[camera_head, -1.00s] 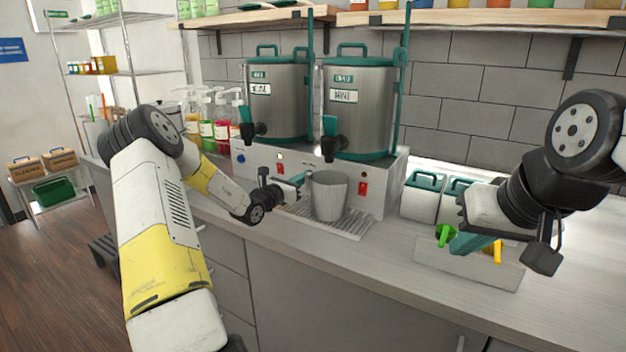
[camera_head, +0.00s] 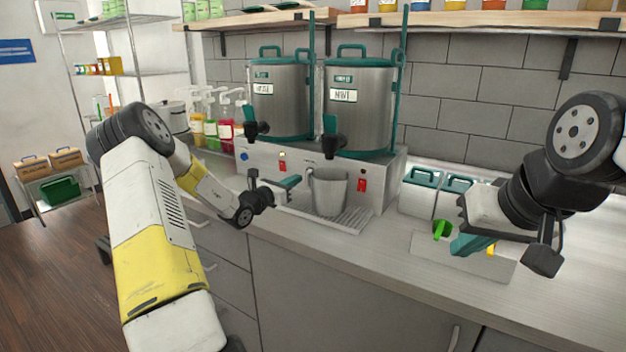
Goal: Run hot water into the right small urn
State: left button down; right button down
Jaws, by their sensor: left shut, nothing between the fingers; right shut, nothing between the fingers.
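The right urn (camera_head: 358,105) is a steel cylinder with a teal lid and handle, a label and a dark front tap (camera_head: 334,142). A similar left urn (camera_head: 280,100) stands beside it. Both stand on a white base (camera_head: 385,185) with a blue button (camera_head: 244,156) and red switches, one below the right urn (camera_head: 361,184). A grey pitcher (camera_head: 329,192) stands on the drip tray (camera_head: 352,221) in front. My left gripper (camera_head: 290,183) is shut and empty, just left of the pitcher.
Pump bottles (camera_head: 226,125) stand left of the base. White canisters with teal lids (camera_head: 420,192) stand to its right. Shelves hang above the urns.

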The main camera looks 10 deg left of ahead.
pick_arm(q)
jog(key=v, duration=0.8)
jog(key=shift+s+a+f, duration=0.15)
jog(key=shift+a+f, duration=0.05)
jog(key=shift+a, duration=0.1)
dwell(0.7)
jog(key=s+d+r+m+g+h, duration=0.2)
jog(key=s+d+r+m+g, duration=0.1)
jog(key=d+m, duration=0.25)
jog(key=s+d+r+m+g+h, duration=0.2)
jog(key=s+d+r+m+h, duration=0.15)
jog(key=d, duration=0.35)
jog(key=s+d+r+m+g+y, duration=0.2)
jog(key=s+d+m+g, duration=0.5)
jog(key=s+d+m, duration=0.3)
jog(key=s+a+r+m+y, duration=0.1)
jog(key=s+a+m+y, duration=0.2)
jog(key=s, duration=0.3)
jog(key=s+a+r+m+t+y, duration=0.1)
jog(key=s+a+m+y, duration=0.2)
jog(key=s+m, duration=0.2)
jog(key=s+a+r+m+y, duration=0.2)
jog(key=s+m+y, duration=0.1)
jog(key=s, duration=0.5)
jog(key=shift+s+a+m+t, duration=0.25)
jog(key=shift+a+m+t, duration=0.15)
jog(key=shift+m, duration=0.4)
